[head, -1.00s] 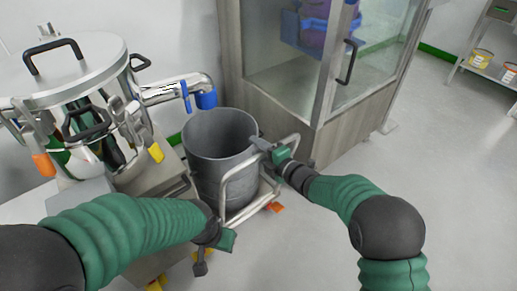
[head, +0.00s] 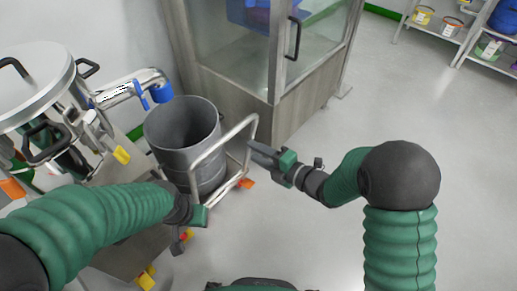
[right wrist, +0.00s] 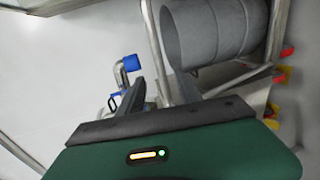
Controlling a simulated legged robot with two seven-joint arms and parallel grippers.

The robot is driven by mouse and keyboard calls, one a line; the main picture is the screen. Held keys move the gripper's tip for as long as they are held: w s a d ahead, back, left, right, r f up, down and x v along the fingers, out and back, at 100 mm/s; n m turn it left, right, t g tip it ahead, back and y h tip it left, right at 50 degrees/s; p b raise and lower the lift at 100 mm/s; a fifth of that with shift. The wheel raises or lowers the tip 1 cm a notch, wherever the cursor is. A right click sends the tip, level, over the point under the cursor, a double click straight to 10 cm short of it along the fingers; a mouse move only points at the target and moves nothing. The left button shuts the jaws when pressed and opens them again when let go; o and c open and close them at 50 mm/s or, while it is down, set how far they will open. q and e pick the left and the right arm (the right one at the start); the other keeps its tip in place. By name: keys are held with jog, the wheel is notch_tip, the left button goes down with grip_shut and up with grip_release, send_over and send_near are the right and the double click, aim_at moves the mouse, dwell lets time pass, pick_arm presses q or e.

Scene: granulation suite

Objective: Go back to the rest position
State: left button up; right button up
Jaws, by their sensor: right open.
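My right gripper (head: 256,152) is open and empty, just right of the metal push handle (head: 222,143) of a cart. In the right wrist view its two fingers (right wrist: 166,88) are apart, with the handle tube (right wrist: 155,45) beyond them. I cannot tell the exact gap to the handle. A grey cylindrical bin (head: 183,130) stands upright on the cart. My left gripper (head: 183,235) hangs low in front of the cart, beside the machine; its fingers are too small and dark to tell their opening.
A steel machine with a round lid (head: 30,85) and a blue-capped outlet pipe (head: 160,93) stands at left. A glass-fronted cabinet (head: 250,90) stands behind the cart. Shelves with tubs (head: 421,16) are at the upper right.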

jog(key=shift+s+d, duration=0.1)
jog(key=shift+d, duration=0.05)
jog(key=s+d+f+m+h, duration=0.1)
jog(key=d+f+m+h, duration=0.1)
jog(key=d+m+h, duration=0.5)
jog(key=s+d+f+m+h, duration=0.1)
jog(key=d+m+h, duration=0.2)
jog(key=d+m, duration=0.7)
jog(key=s+d+f+m+g+h, duration=0.1)
jog(key=s+d+m+g, duration=0.2)
jog(key=s+m, duration=0.4)
jog(key=s+d+f+m+g+h, duration=0.1)
jog(key=s+d+m+g+h, duration=0.2)
jog(key=s, duration=0.6)
notch_tip(320, 180, up, 34)
jog(key=s+m+y+p, duration=0.1)
jog(key=p, duration=3.3)
jog(key=shift+s+d+f+m+g, duration=0.2)
jog(key=shift+d+m+g, duration=0.1)
jog(key=shift+m, duration=0.1)
